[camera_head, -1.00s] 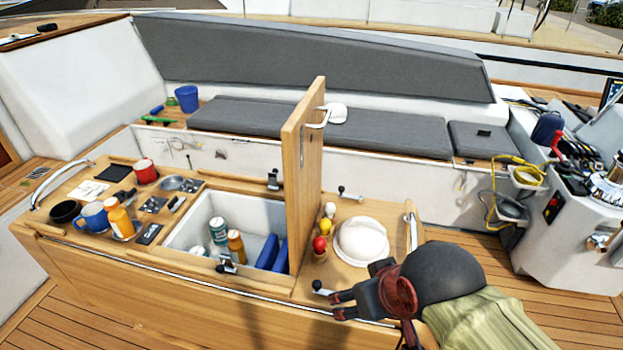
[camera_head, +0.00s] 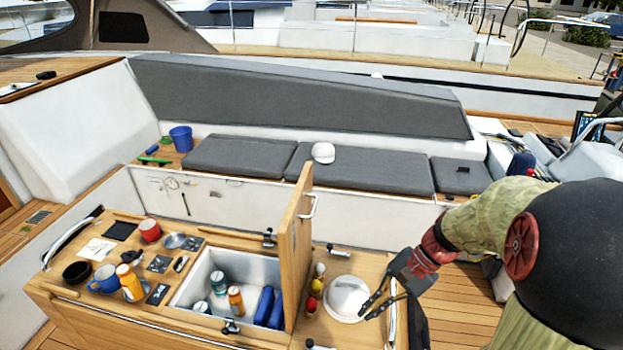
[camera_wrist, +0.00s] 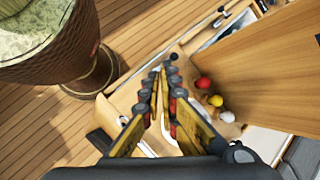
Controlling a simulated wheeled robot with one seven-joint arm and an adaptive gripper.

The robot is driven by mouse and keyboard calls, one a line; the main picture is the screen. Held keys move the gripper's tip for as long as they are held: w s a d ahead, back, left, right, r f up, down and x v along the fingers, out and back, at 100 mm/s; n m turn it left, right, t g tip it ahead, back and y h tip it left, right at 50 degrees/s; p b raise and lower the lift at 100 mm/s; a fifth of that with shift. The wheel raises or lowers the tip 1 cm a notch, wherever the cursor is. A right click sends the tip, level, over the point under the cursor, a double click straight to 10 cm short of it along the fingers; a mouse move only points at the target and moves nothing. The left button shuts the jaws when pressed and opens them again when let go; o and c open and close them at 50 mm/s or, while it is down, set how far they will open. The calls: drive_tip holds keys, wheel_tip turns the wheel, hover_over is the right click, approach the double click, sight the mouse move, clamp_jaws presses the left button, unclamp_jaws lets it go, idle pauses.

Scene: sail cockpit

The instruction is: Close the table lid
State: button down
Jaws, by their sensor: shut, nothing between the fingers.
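The wooden table lid (camera_head: 295,255) stands upright, open, at the right side of the white-lined compartment (camera_head: 190,290) in the table. A pale handle (camera_head: 309,206) is on its right face near the top. In the wrist view the lid (camera_wrist: 245,75) fills the upper right. My gripper (camera_head: 363,309) is shut and empty, right of the lid and apart from it, over the table's right end by the white plate-like dish (camera_head: 347,297). In the wrist view my gripper's fingertips (camera_wrist: 161,72) come close together, with nothing between them.
Bottles (camera_head: 236,300) and blue packs (camera_head: 264,305) sit in the compartment. Mugs (camera_head: 104,280) and small items cover the table's left end. Wooden deck (camera_head: 465,310) lies open at right.

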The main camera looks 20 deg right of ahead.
drive_tip(key=w+d+r+m+t+y+p, duration=0.4)
drive_tip(key=w+r+m+t+y, duration=0.25)
drive_tip(key=w+r+m, duration=0.5)
drive_tip(key=t+y, duration=0.2)
drive_tip(key=y, duration=0.1)
approach(299, 199)
drive_tip(key=shift+h, duration=0.35)
drive_tip(key=p+x, duration=0.1)
drive_tip(key=x, duration=0.6)
drive_tip(key=shift+w+d+r+p, duration=0.1)
drive_tip(key=shift+r+p, duration=0.05)
drive_tip(key=shift+p, duration=0.25)
